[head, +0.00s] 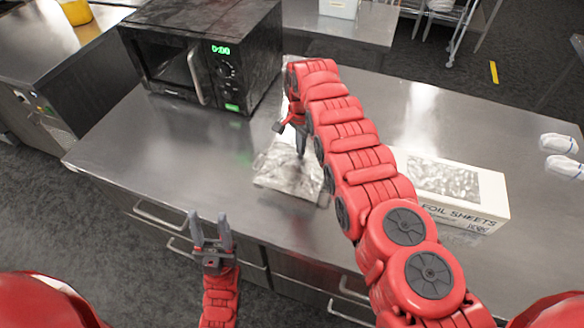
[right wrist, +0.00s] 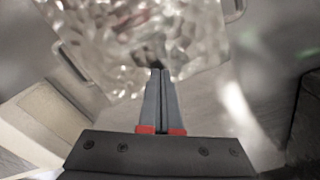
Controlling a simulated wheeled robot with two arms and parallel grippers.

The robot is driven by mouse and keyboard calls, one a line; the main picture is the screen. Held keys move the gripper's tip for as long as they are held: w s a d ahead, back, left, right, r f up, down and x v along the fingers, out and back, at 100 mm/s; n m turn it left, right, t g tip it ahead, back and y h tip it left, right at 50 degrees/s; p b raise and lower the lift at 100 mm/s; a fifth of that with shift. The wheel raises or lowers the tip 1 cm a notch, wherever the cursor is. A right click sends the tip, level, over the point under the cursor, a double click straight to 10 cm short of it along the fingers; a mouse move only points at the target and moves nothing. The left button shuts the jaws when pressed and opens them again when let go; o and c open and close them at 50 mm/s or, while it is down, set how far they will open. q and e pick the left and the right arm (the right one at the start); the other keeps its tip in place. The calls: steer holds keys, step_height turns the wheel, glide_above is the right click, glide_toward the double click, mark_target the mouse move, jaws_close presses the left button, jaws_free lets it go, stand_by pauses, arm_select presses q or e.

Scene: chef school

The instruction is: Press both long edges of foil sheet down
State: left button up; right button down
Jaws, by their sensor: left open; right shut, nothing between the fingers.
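A crinkled silver foil sheet (head: 290,174) lies on the steel counter, in front of the microwave and left of the foil box. Its right part is hidden behind my right arm in the head view. My right gripper (head: 301,155) points down over the foil with its fingers shut and empty. In the right wrist view, the shut fingertips (right wrist: 157,72) are at the edge of the foil (right wrist: 140,35); I cannot tell if they touch it. My left gripper (head: 211,222) is open and empty, low in front of the counter's near edge, away from the foil.
A black microwave (head: 163,62) reading 0:00 stands at the back left of the counter (head: 120,140). A white box marked "FOIL SHEETS" (head: 488,196) stands to the right, partly behind my right arm. White objects (head: 558,143) lie at the far right. The counter's left front is clear.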

steer(key=shift+f, duration=0.35)
stand_by(1.0)
steer(key=shift+r+p, duration=0.7)
steer(key=shift+r, duration=0.25)
step_height(320, 180, up, 3)
steer(key=p, duration=0.2)
steer(key=shift+p, duration=0.35)
steer(key=shift+r+p, duration=0.65)
steer(key=shift+r, duration=0.5)
